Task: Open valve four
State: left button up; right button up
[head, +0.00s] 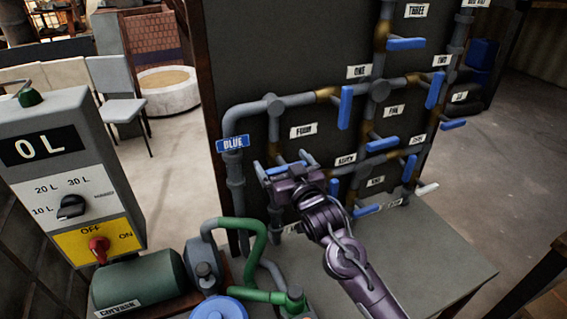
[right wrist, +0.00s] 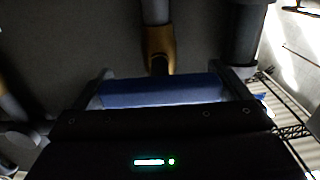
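The label FOUR (head: 303,131) is on the dark panel beside a vertical grey pipe. Just below it, valve four's blue handle (head: 284,169) lies crosswise to the pipe and is partly hidden by my gripper. My right gripper (head: 287,164) is in front of this handle with its fingers spread. In the right wrist view the blue handle (right wrist: 160,91) lies lengthwise between the two fingers, one near each end, with the brass valve body (right wrist: 158,50) behind it. Whether the fingers touch the handle ends I cannot tell. My left gripper is not in view.
Other blue valve handles are close by, such as the upright one by label ONE (head: 345,107). A control box (head: 70,160) and green pump (head: 140,283) stand at left. The grey bench top (head: 440,265) is clear at right.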

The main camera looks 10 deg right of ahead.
jog(key=c, duration=0.4)
jog(key=shift+c, duration=0.7)
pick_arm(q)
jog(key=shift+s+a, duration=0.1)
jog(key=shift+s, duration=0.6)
pick_arm(e)
jog(key=shift+n, duration=0.4)
jog(key=n, duration=0.4)
jog(key=shift+a+p, duration=0.1)
jog(key=shift+p, duration=0.25)
jog(key=n, duration=0.9)
jog(key=shift+a+f, duration=0.15)
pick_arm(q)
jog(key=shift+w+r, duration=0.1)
pick_arm(e)
jog(key=shift+n, duration=2)
jog(key=shift+f, duration=0.1)
